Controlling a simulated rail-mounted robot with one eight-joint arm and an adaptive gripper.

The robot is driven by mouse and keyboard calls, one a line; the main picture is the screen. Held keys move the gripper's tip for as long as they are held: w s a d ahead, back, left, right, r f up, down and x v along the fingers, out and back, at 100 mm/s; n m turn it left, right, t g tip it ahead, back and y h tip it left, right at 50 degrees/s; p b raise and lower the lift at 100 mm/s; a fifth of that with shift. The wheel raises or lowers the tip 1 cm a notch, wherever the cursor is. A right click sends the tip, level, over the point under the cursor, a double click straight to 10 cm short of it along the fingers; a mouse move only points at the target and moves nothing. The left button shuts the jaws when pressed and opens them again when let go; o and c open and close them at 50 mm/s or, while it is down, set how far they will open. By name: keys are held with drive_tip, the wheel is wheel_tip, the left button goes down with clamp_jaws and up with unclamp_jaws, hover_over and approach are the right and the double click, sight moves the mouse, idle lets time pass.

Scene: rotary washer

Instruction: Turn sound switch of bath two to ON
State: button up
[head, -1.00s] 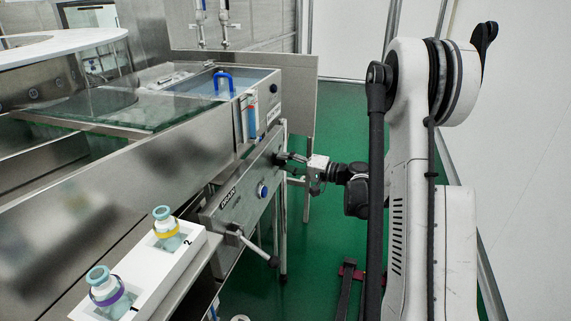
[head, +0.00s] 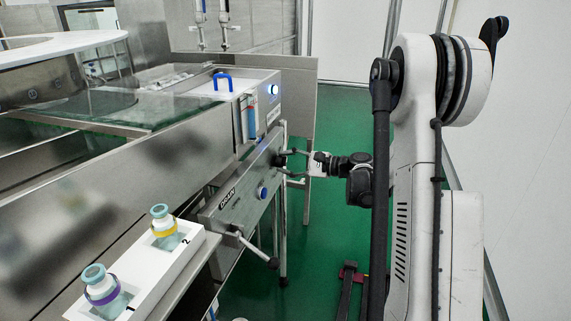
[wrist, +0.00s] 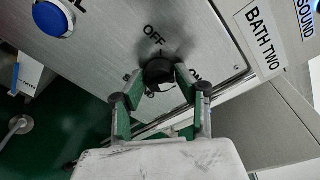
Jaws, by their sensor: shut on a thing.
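The switch is a small black round knob (wrist: 159,70) on a grey metal panel (wrist: 110,50) in the wrist view. The word OFF is printed above it. More lettering to its right and below is partly hidden by my fingers. A BATH TWO label (wrist: 264,38) is on the panel's right edge. My gripper (wrist: 160,77) is shut on the knob, one finger on each side. In the head view my gripper (head: 289,163) is at the right end of the front panel (head: 235,197), and the knob is too small to read. I cannot tell where the knob points.
A blue button (wrist: 53,18) is at the upper left in the wrist view. In the head view a handle lever (head: 255,249) sticks out below the panel. A white rack (head: 180,250) with two bottles stands at the front. Green floor is free right of the panel.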

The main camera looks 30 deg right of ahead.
drive_tip(key=shift+d+m+y, duration=0.1)
drive_tip(key=shift+m+y, duration=0.2)
drive_tip(key=shift+m, duration=1.5)
drive_tip(key=o, duration=1.1)
drive_tip(key=shift+o, duration=0.2)
drive_tip(key=v, duration=1.2)
drive_tip(key=shift+r, duration=0.25)
drive_tip(key=shift+w, duration=0.2)
